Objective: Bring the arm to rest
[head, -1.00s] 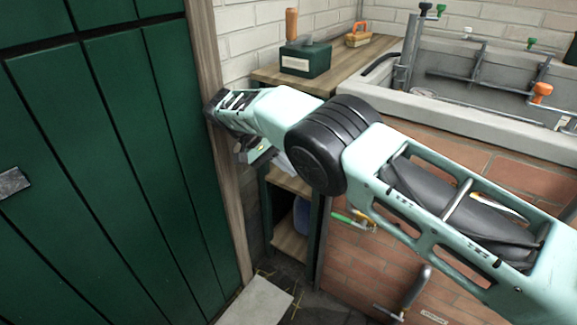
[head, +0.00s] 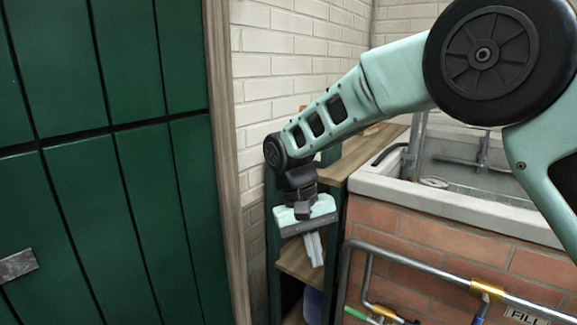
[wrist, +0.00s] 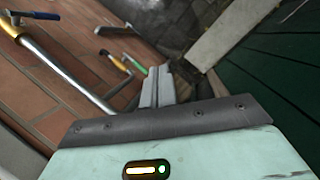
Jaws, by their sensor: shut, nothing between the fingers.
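My gripper (head: 315,249) hangs at the end of my bent arm in the head view, pointing down in front of the wooden shelf unit. Its two grey fingers are together with nothing between them. In the wrist view the shut fingers (wrist: 156,88) point away toward the floor, past the gripper's pale green body with its dark edge plate. The fingers touch nothing that I can see.
A green plank door (head: 165,190) with a wooden frame stands to the left. The shelf (head: 300,262) is behind my gripper. A stone sink (head: 470,212) on a brick base (head: 440,243) is at right, with a metal pipe (head: 420,260) along its front. Dark floor (wrist: 195,40) lies below.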

